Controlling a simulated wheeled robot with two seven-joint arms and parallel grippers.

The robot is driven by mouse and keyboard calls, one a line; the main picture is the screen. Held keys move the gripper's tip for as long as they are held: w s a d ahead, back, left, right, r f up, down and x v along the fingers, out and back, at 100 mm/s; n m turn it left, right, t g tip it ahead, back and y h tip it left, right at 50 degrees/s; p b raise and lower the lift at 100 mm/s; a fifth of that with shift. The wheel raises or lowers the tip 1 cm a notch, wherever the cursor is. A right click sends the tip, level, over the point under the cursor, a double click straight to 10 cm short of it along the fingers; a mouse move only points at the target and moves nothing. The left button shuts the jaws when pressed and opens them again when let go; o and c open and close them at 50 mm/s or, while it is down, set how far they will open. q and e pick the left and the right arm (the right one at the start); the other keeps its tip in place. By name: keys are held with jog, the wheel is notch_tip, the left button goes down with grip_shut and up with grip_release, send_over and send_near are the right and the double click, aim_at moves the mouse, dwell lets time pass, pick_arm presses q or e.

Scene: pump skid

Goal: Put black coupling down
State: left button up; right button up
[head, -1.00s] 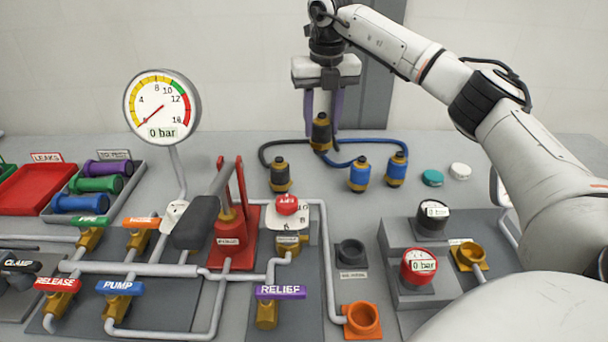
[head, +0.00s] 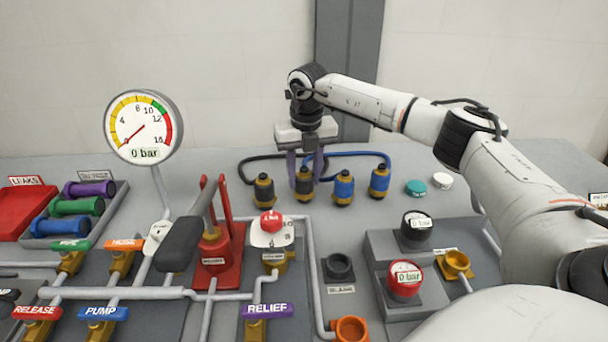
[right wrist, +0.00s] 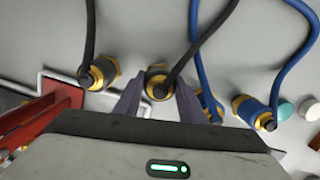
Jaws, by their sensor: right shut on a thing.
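My right gripper (head: 305,172) points down at the back of the bench, shut on a black coupling (head: 304,184) with brass-coloured ends. The coupling is upright, in line with its neighbours, its base at or very near the bench; I cannot tell whether it touches. In the right wrist view the held coupling (right wrist: 158,84) shows between the purple-grey fingers, a black hose running from it. A second black coupling (head: 264,188) stands to its left. Two blue couplings, (head: 343,188) and (head: 380,182), stand to its right, the nearer one close to the finger. My left gripper is not in view.
Black and blue hoses (head: 352,154) loop behind the couplings. A teal cap (head: 416,187) and a white cap (head: 443,181) lie to the right. In front stand the red hand pump (head: 212,245), a black socket (head: 339,267) and an orange socket (head: 350,330).

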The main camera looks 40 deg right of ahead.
aim_at(306, 178)
jog(key=shift+f, duration=0.1)
jog(key=o, duration=1.2)
jog(key=shift+c, duration=0.2)
notch_tip(306, 178, up, 12)
jog(key=s, duration=0.1)
jog(key=shift+s+a, duration=0.15)
jog(key=shift+a, duration=0.2)
